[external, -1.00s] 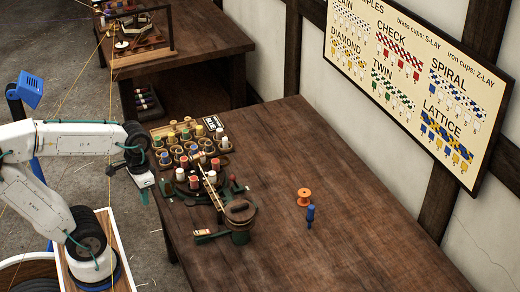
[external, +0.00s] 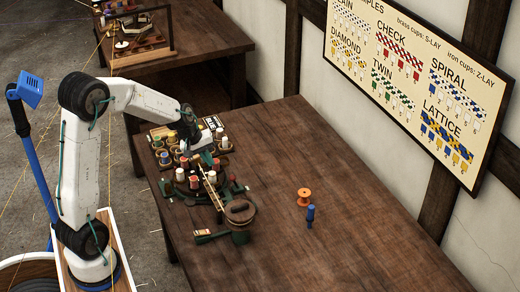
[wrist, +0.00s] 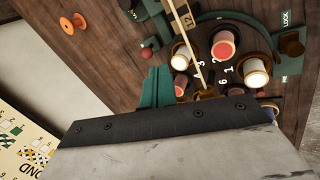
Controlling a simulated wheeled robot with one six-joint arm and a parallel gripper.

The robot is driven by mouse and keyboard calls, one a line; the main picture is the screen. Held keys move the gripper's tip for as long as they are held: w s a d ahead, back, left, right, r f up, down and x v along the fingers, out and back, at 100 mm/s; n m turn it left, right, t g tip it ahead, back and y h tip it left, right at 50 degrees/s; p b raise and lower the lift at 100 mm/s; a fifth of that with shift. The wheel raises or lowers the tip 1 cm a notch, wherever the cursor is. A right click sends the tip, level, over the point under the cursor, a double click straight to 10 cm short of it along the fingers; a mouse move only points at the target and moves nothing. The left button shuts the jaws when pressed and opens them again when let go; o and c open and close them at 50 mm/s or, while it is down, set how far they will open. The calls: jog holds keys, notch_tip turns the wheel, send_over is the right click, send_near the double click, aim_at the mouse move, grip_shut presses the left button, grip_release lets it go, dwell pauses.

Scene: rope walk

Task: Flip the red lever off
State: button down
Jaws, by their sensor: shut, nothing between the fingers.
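A small red ball (wrist: 147,53), which looks like the red lever's knob, shows in the wrist view beside the green rope machine (wrist: 165,27). I cannot make out its stem or its on or off position. My gripper (external: 208,158) is above the far part of the machine, among the spools. Its green fingertips (wrist: 155,88) show shut and empty in the wrist view, below the red ball and apart from it in the picture.
Several spools (external: 167,157) stand close around my gripper. A wooden bar (wrist: 193,45) crosses the machine's numbered dial. An orange spool (external: 304,197) and a blue peg (external: 310,215) stand to the right. The table's right part (external: 370,240) is clear.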

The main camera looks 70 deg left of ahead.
jog(key=shift+w+a+r+n, duration=0.15)
jog(key=shift+w+a+n, duration=0.05)
jog(key=shift+n, duration=0.1)
jog(key=x, duration=1)
jog(key=shift+w+a, duration=0.1)
jog(key=shift+w+r+g, duration=0.35)
jog(key=shift+w+g, duration=0.05)
jog(key=shift+w, duration=0.05)
dwell(0.6)
jog(key=w+g, duration=0.2)
jog(key=g, duration=0.1)
jog(key=w+r+g, duration=0.1)
jog(key=w+g, duration=0.1)
jog(key=shift+w+r+g, duration=0.1)
jog(key=shift+w+g, duration=0.2)
jog(key=shift+g, duration=0.1)
jog(key=shift+w, duration=0.25)
jog(key=shift+w, duration=0.2)
